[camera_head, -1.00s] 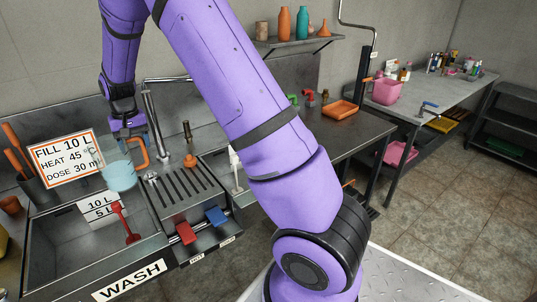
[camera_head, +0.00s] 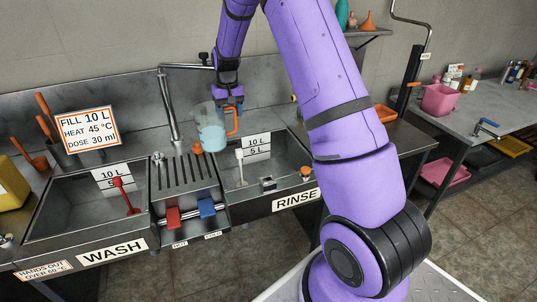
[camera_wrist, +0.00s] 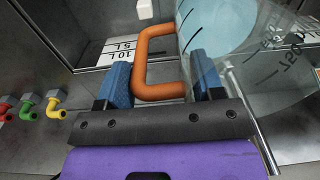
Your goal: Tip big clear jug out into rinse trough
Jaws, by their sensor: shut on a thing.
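The big clear jug (camera_head: 211,136) has an orange handle and pale blue liquid in its lower part. In the head view it hangs upright, above the left side of the rinse trough and the drainboard's right edge. My gripper (camera_head: 232,104) is shut on the jug's orange handle, which also shows between the blue fingers in the wrist view (camera_wrist: 158,85). The rinse trough (camera_head: 262,207), marked RINSE, is a steel basin right of the ribbed drainboard. My arm hides its right end. The wrist view shows the jug's clear wall with printed marks (camera_wrist: 270,60).
The wash trough (camera_head: 50,220) with a red-handled tool is at left. A chrome spout (camera_head: 165,105) rises behind the drainboard (camera_head: 185,172). A white-handled tool (camera_head: 240,165) stands in the rinse trough. Coloured outlets (camera_wrist: 30,107) show in the wrist view.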

